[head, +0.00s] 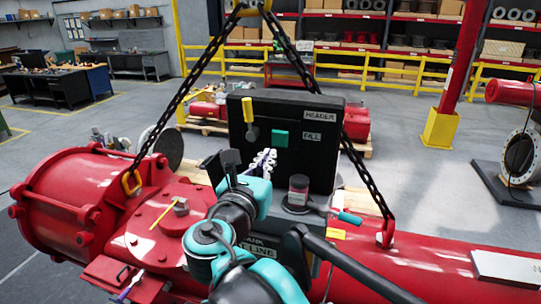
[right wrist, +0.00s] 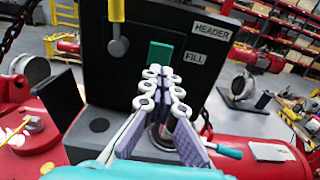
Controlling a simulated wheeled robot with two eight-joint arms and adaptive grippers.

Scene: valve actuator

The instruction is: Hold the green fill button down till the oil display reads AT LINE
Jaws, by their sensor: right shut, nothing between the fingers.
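The green fill button (head: 281,138) is on the upright black panel (head: 319,160), left of the FILL label (head: 312,137). It also shows in the right wrist view (right wrist: 160,53). My right gripper (head: 268,156) is shut and empty, its pale linked fingers pointing at the panel. In the right wrist view its tips (right wrist: 162,72) overlap the button's lower edge; I cannot tell whether they touch it. The display (head: 256,249) low in front is partly covered by my right arm; only "LINE" reads clearly. My left gripper is not in view.
A small jar (head: 298,190) and a teal-handled tool (head: 346,215) are below the panel. Chains (head: 192,82) slope down on both sides to the red actuator (head: 450,268).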

